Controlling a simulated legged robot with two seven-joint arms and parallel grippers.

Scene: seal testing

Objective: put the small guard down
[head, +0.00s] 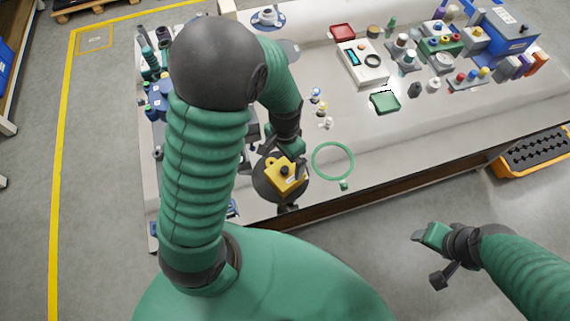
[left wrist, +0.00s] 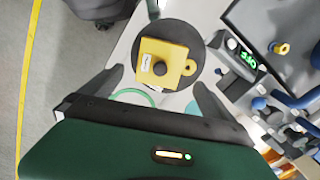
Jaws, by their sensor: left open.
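The small guard is a yellow block (head: 284,177) with a dark knob on top and a side tab with a hole. It rests on a dark round pad (head: 265,189) near the table's front edge. The guard also shows in the left wrist view (left wrist: 165,63), lying on the dark disc (left wrist: 193,33). My left gripper (head: 285,163) is right over the guard. Its two fingers stand apart in the left wrist view (left wrist: 155,88), on either side of the guard's near end, with a gap to it. My right gripper (head: 432,260) is open and empty, off the table's front.
A green ring (head: 333,145) lies right of the pad. A white meter (head: 362,64), a green tray (head: 384,103) and a red tray (head: 342,32) stand farther back. Bottles and a blue box (head: 507,30) crowd the back right. The right front of the table is clear.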

